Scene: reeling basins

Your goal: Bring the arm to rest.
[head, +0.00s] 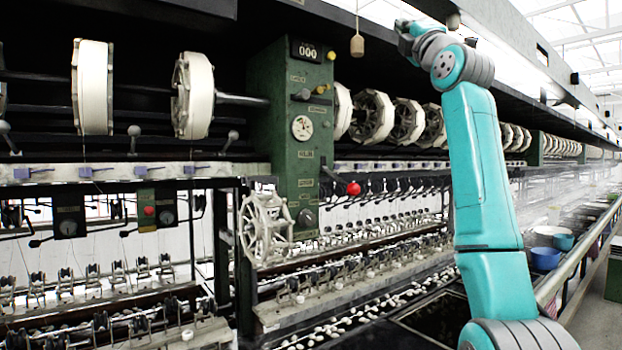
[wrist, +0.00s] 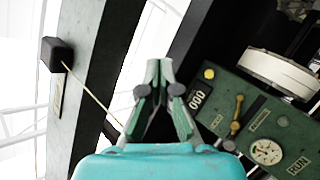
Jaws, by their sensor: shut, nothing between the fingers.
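My teal arm (head: 487,190) stands raised at the right of the head view, its upper end bent toward the machine.
The reeling machine fills the left and middle, with white reels (head: 194,95) on a shaft and a handwheel (head: 265,228). A wooden pull (head: 357,45) hangs from above near the arm's upper end. Blue basins (head: 545,258) stand at the right. A dark block (wrist: 57,54) on a cord shows in the wrist view.

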